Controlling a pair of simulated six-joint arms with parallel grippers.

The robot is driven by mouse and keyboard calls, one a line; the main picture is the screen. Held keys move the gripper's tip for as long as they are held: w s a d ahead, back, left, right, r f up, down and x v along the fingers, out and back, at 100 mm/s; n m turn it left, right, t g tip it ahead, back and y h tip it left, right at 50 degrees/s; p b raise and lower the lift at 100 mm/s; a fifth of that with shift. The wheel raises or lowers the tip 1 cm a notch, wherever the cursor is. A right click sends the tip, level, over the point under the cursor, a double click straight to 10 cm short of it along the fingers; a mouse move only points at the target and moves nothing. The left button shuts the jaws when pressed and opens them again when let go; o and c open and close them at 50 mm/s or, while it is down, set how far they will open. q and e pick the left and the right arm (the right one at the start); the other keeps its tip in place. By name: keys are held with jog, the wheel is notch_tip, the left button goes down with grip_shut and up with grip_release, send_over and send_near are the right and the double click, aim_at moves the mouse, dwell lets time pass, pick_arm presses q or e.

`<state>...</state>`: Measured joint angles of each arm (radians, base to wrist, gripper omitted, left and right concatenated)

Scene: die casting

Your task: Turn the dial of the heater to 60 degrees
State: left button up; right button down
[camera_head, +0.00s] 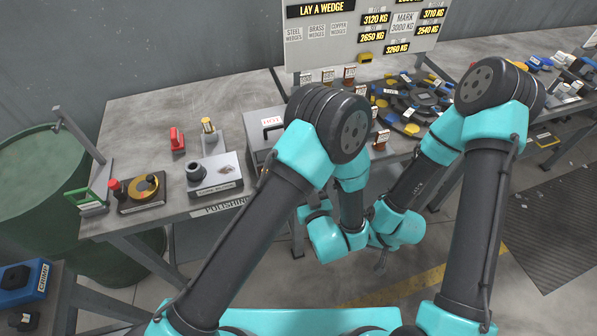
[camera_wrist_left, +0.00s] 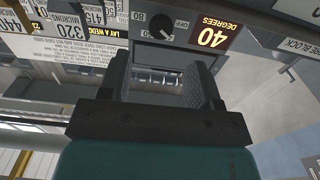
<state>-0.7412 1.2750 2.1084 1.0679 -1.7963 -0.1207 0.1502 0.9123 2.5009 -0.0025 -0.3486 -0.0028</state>
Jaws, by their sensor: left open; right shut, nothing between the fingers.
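The heater (camera_wrist_left: 180,15) shows upside down at the top of the left wrist view. Its lit display (camera_wrist_left: 212,36) reads 40 degrees. The dark dial (camera_wrist_left: 157,27) sits beside the display, with 80 and OFF marked around it. My left gripper (camera_wrist_left: 160,62) is open, its two fingers spread below the dial in that view, with no dial between them. In the head view, a grey box with a HOT label (camera_head: 271,122) is partly covered by my left arm, and the left fingers are hidden. My right gripper (camera_head: 381,262) is shut and empty, low in front of the bench.
A round dark tray (camera_head: 410,108) and a sign board (camera_head: 330,40) stand behind my arms. A green drum (camera_head: 35,170) is at far left.

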pick_arm(q)
jog(key=x, duration=0.7)
jog(key=shift+c, duration=0.2)
jog(key=c, duration=0.9)
jog(key=shift+o, duration=0.2)
